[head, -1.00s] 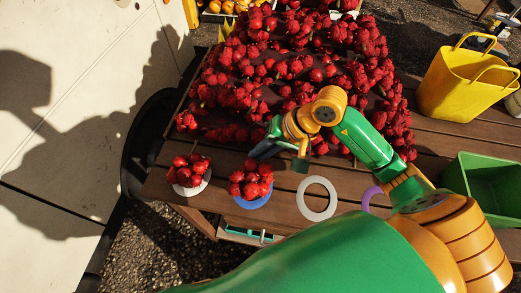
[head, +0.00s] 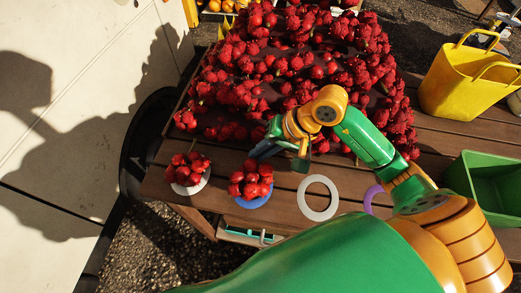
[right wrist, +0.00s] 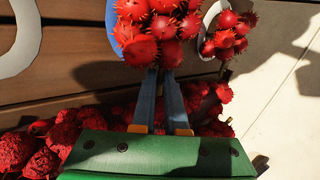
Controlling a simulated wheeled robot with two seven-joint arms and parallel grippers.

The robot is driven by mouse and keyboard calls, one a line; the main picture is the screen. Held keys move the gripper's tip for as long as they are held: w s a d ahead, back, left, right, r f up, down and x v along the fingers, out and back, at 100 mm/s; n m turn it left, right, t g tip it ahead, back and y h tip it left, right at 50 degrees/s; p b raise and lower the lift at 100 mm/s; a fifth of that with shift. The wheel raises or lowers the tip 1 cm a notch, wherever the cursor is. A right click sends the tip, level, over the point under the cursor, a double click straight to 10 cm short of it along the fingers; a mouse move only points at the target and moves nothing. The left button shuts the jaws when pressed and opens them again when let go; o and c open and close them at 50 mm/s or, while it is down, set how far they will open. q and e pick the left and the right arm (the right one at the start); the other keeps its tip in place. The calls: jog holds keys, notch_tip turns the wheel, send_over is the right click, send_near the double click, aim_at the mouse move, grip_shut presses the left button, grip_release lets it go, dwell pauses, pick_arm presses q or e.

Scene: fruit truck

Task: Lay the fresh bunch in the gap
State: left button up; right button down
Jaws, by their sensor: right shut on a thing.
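My right gripper (head: 256,153) reaches down at the near edge of the stall. Its blue fingers (right wrist: 163,82) are shut on a bunch of red spiky fruit (head: 250,182), which also shows in the right wrist view (right wrist: 158,25). This bunch is on or just over a blue ring (head: 254,202); I cannot tell if it touches. A second red bunch (head: 187,170) sits on a white ring (head: 190,189) to its left. Behind, a sloped display (head: 268,104) carries rows of red bunches with bare dark strips between. My left gripper is not in view.
An empty white ring (head: 318,212) and a partly hidden purple ring (head: 370,198) lie on the wooden table (head: 288,178). A green crate (head: 485,160) and a yellow bag (head: 455,85) stand at the right. A pale wall panel (head: 70,120) is at the left.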

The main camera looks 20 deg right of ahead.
jog(key=shift+f+b, duration=0.45)
jog(key=shift+b, duration=0.15)
dwell(0.8)
jog(key=c, duration=0.9)
grip_release()
jog(key=shift+o, duration=0.2)
notch_tip(320, 180, up, 6)
jog(key=p, duration=0.3)
jog(key=shift+r, duration=0.15)
